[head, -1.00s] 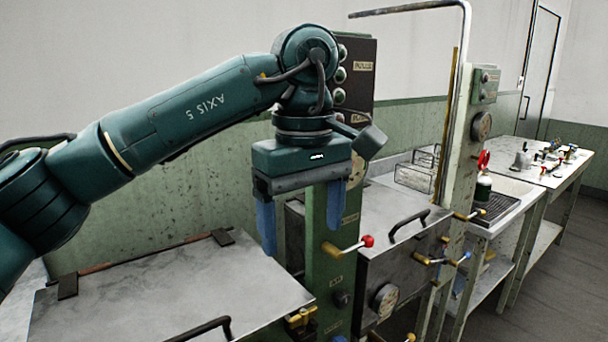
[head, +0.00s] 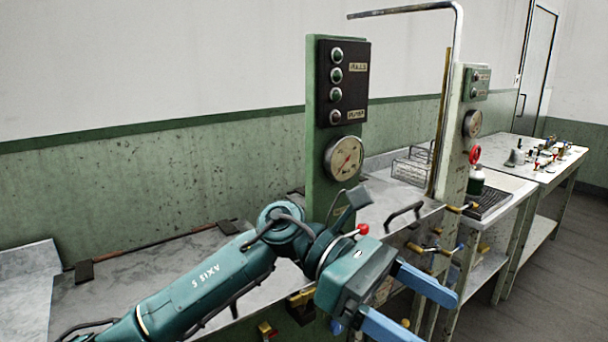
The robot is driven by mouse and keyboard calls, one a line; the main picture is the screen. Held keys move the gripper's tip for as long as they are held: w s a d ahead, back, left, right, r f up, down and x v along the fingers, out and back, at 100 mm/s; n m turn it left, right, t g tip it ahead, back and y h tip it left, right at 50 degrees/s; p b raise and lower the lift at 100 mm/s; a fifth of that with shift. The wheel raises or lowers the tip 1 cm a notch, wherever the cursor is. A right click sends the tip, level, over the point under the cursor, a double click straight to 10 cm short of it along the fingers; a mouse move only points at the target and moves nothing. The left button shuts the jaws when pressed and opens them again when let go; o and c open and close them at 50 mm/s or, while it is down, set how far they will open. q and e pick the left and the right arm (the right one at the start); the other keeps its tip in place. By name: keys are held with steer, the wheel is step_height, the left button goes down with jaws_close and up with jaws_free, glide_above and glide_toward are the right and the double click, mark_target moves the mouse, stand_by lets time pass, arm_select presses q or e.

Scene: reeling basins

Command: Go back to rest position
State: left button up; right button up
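My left gripper (head: 437,312) is at the bottom centre of the head view, low in front of the green control column (head: 318,110). Its two blue fingers are spread apart and point to the lower right. Nothing shows between them. The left arm comes in from the lower left, across the front of the grey basin lid (head: 130,270), and hides part of the lid and of the column's lower valves. My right gripper is not in view.
A red-tipped lever (head: 362,229) is close behind the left wrist. A second basin with a black handle (head: 404,213) and a pale post (head: 452,170) stand to the right. A bench with small items (head: 540,150) is farther back. Open floor (head: 560,270) lies at right.

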arm_select(q)
steer(key=w+a+n+t+h, duration=0.25)
steer(key=n+t+h, duration=0.3)
steer(key=n, duration=0.45)
steer(key=w+a+n+t+h, duration=0.25)
steer(key=n+t+h, duration=0.25)
steer(key=n+h, duration=0.3)
steer(key=w+a+f+n+t+y, duration=0.2)
steer(key=a+f+n+t+y, duration=0.3)
steer(key=n, duration=0.4)
steer(key=w+a+f+n+t+y+p, duration=0.1)
steer(key=a+f+n+t+y, duration=0.1)
steer(key=f+n+t+y, duration=0.55)
steer(key=w+a+f+n+t+y, duration=0.2)
steer(key=a+f+n+t, duration=0.2)
steer(key=n, duration=0.7)
steer(key=s+a+f+n+g+y, duration=0.3)
steer(key=s+f, duration=0.4)
steer(key=f, duration=0.3)
steer(key=s+a+f+n+g+y, duration=0.4)
steer(key=s+a+f+n, duration=0.4)
steer(key=f, duration=0.2)
steer(key=shift+s+f+y+p, duration=0.2)
steer(key=shift+y+p, duration=0.2)
steer(key=shift+y, duration=0.2)
